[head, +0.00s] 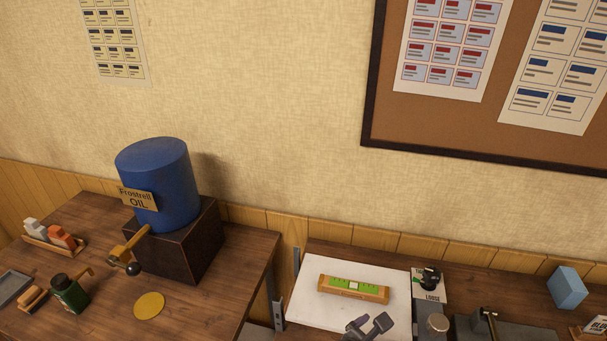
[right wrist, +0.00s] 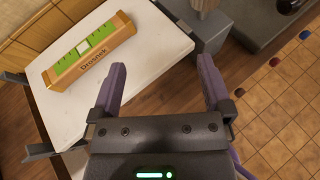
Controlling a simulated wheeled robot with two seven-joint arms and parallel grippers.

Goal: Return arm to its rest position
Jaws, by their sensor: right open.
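The gripper is over the near edge of the white board (right wrist: 55,120), apart from the spirit level. The orange level (head: 353,288), with a green window, lies on the white board; it also shows in the right wrist view (right wrist: 90,55), marked "Drosnek". My left gripper is not in view.
On the left table stand a blue oil drum (head: 160,185) on a dark box, a green can (head: 68,294) and a yellow disc (head: 149,306). Right of the white board are a black knob (head: 430,277) by a "LOOSE" label and a blue block (head: 567,287). A gap separates the tables.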

